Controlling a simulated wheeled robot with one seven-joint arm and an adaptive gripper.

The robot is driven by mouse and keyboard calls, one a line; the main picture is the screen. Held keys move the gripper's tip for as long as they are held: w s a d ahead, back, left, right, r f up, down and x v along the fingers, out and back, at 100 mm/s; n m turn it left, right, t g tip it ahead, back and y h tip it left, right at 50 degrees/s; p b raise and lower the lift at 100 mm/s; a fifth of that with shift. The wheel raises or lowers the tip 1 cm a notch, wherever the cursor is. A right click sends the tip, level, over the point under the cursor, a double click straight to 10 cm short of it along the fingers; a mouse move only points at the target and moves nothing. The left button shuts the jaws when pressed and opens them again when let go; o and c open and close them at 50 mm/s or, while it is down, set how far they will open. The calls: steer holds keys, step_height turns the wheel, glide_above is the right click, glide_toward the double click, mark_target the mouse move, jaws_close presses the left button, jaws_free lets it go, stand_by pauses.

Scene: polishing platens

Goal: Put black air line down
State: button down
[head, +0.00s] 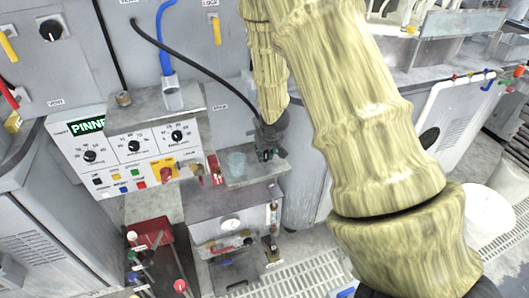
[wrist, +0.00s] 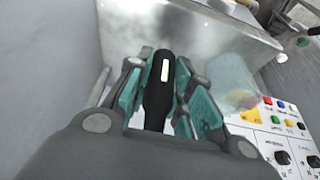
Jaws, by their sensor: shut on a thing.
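The black air line (head: 190,62) runs from the grey wall panel at the upper left and curves down to the right to my gripper. My gripper (head: 266,153) points down just above the right part of a small grey metal shelf (head: 262,177). In the wrist view, its teal fingers are shut around the black end of the line (wrist: 161,88), which has a pale label. Whether the end touches the shelf (wrist: 215,22) is not clear.
A clear cup (head: 236,163) stands on the shelf close left of my gripper. A control box (head: 130,150) with dials and buttons is further left. A blue hose (head: 165,45) enters its top. A red bin (head: 150,245) stands below.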

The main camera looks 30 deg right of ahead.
steer(key=shift+f, duration=0.2)
steer(key=c, duration=1.3)
jaws_free()
steer(key=shift+o, duration=0.2)
steer(key=shift+r, duration=0.1)
